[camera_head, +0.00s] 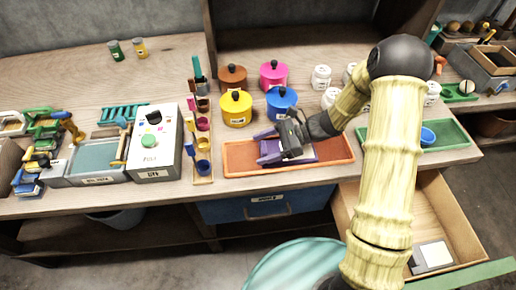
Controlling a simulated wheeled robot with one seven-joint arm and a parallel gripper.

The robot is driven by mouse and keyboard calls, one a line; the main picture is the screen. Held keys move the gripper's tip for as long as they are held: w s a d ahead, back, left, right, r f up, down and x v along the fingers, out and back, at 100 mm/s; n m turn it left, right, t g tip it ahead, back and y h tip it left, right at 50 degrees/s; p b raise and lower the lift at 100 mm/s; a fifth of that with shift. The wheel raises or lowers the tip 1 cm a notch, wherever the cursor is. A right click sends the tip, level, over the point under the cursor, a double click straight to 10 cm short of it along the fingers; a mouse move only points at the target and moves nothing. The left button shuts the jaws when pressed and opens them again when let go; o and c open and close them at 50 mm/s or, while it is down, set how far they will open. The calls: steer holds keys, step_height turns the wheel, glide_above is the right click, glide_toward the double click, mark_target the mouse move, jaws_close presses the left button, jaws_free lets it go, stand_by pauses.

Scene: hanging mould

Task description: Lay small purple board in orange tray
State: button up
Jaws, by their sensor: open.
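The orange tray (335,158) is a long shallow tray near the front edge of the bench. The small purple board (305,154) lies low inside the tray, near its middle, and is partly hidden under my gripper. Whether it rests fully flat on the tray floor I cannot tell. My gripper (266,146) is over the tray with its jaws apart, its fingers pointing left just above or beside the board. No board shows held between the fingers.
Yellow (236,108) and blue (281,103) lidded pots stand behind the tray. A narrow rack of colored cups (203,164) stands left of it, beside a white box (154,148). A green tray (447,135) lies to the right. An open drawer (445,215) juts out below the bench.

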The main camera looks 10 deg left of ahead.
steer(key=v, duration=1.5)
steer(key=shift+s, duration=0.1)
steer(key=shift+s+h, duration=0.25)
steer(key=shift+h, duration=0.05)
steer(key=s+d+r+n+t+h, duration=0.2)
steer(key=s+d+n+t+h, duration=0.15)
steer(key=s+n+h, duration=0.3)
steer(key=s+d+r+n+t+h, duration=0.1)
steer(key=s+d+n+t+h, duration=0.25)
steer(key=s+n+h, duration=0.35)
step_height(320, 180, up, 13)
steer(key=n+y+p, duration=0.1)
steer(key=p, duration=1.1)
steer(key=shift+d+f+g, duration=0.2)
steer(key=shift+f+g, duration=0.05)
steer(key=shift+g, duration=0.05)
